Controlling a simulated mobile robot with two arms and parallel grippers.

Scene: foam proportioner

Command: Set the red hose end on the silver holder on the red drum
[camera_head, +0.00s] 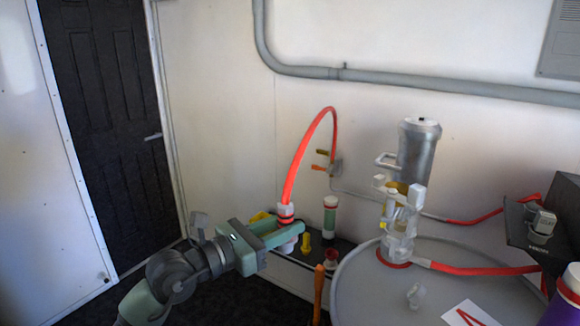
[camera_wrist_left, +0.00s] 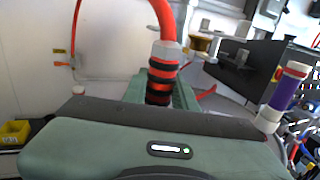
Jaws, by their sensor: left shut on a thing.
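My left gripper (camera_head: 284,234) is shut on the red hose end (camera_head: 286,211), a banded fitting with a pale collar, held upright. In the left wrist view the hose end (camera_wrist_left: 162,72) shows red and black bands between the fingers. The red hose (camera_head: 309,140) arcs up from it toward the wall. The drum (camera_head: 375,295) stands to the right with a grey lid; no red side shows. A silvery, partly clear fitting (camera_head: 401,222) stands on the lid, apart from the hose end; I cannot tell which part is the holder. My right gripper is not in view.
A tall silver cylinder (camera_head: 417,152) stands behind the drum. A dark shelf with a green-white bottle (camera_head: 330,216) lies beyond my gripper. An orange handle (camera_head: 318,291) rises left of the drum. A black box (camera_head: 563,225) and purple container (camera_head: 560,312) are at right.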

